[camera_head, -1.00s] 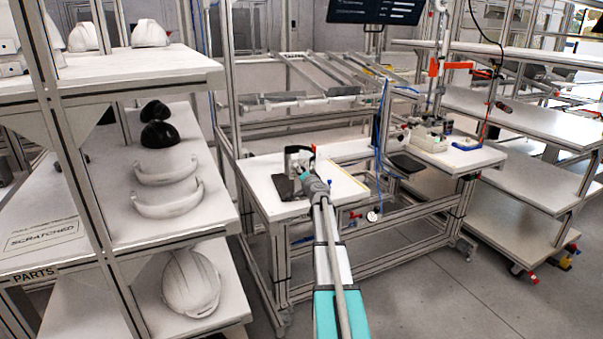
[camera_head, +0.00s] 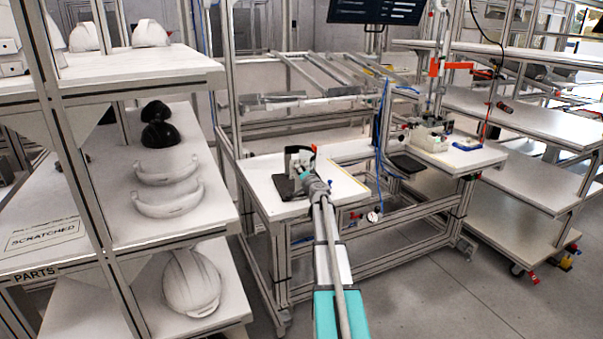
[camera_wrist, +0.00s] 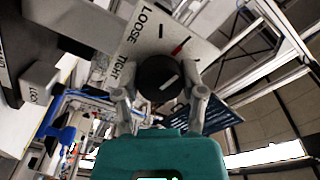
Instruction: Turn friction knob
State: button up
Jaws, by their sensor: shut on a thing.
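The friction knob (camera_wrist: 158,80) is a round black knob with a white line on its face, in the wrist view. It sits on a pale panel (camera_wrist: 150,35) marked LOOSE and TIGHT, with a short red mark beside the lettering. My gripper (camera_wrist: 162,98) has a grey finger on each side of the knob and is shut on it. In the head view my gripper (camera_head: 309,178) is at the fixture (camera_head: 297,160) on the workbench (camera_head: 268,196). The knob is too small or hidden to make out there.
A shelf (camera_head: 150,198) at the left holds white visors, black shells and a white helmet (camera_head: 190,282). Blue hoses (camera_head: 381,125) hang right of the fixture. A grey device (camera_head: 428,138) stands on the right bench. The grey floor at the front right is clear.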

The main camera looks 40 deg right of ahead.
jog(key=shift+m, duration=0.3)
jog(key=m, duration=0.7)
jog(key=shift+b, duration=0.3)
jog(key=shift+m, duration=0.3)
jog(key=o, duration=1.2)
jog(key=shift+c, duration=0.2)
